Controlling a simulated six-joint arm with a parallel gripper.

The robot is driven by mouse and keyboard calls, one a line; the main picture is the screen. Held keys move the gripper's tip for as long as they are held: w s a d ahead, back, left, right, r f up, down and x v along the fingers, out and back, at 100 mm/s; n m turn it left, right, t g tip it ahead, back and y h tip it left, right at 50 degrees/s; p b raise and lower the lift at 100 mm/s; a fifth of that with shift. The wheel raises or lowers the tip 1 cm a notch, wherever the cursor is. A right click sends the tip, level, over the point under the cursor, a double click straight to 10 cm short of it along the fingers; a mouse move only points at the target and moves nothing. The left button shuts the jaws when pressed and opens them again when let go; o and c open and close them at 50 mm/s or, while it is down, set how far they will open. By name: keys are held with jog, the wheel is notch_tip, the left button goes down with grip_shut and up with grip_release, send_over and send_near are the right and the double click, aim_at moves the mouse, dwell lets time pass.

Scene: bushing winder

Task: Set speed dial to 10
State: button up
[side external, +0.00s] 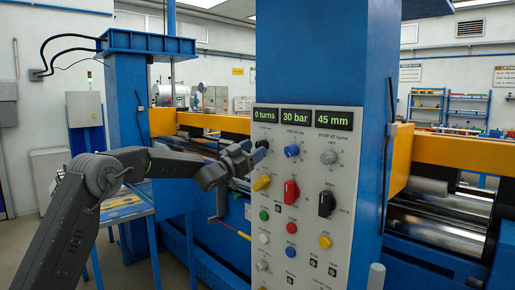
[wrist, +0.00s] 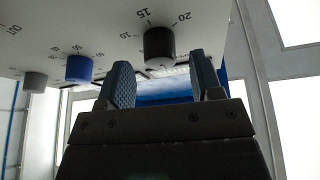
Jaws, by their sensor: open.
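The black speed dial (wrist: 159,46) shows in the wrist view on the white panel, with a printed scale showing 10, 15 and 20 beside it. I cannot tell which mark it points to. My gripper (wrist: 162,78) is open, with its two blue textured fingers apart. The dial lies in line with the gap between them, apparently just beyond the fingertips; contact cannot be told. In the side view my gripper (side external: 254,158) is at the panel's upper left, partly hiding the dial.
The control panel (side external: 334,190) carries a blue pressure knob (side external: 292,151), a grey stop knob (side external: 328,157), a yellow selector (side external: 262,183), a red selector (side external: 291,192) and a black selector (side external: 326,203). Displays above read 0 turns, 30 bar and 45 mm. A blue column (side external: 320,50) stands behind.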

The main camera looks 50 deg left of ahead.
jog(key=shift+x, duration=1.05)
jog(key=c, duration=0.9)
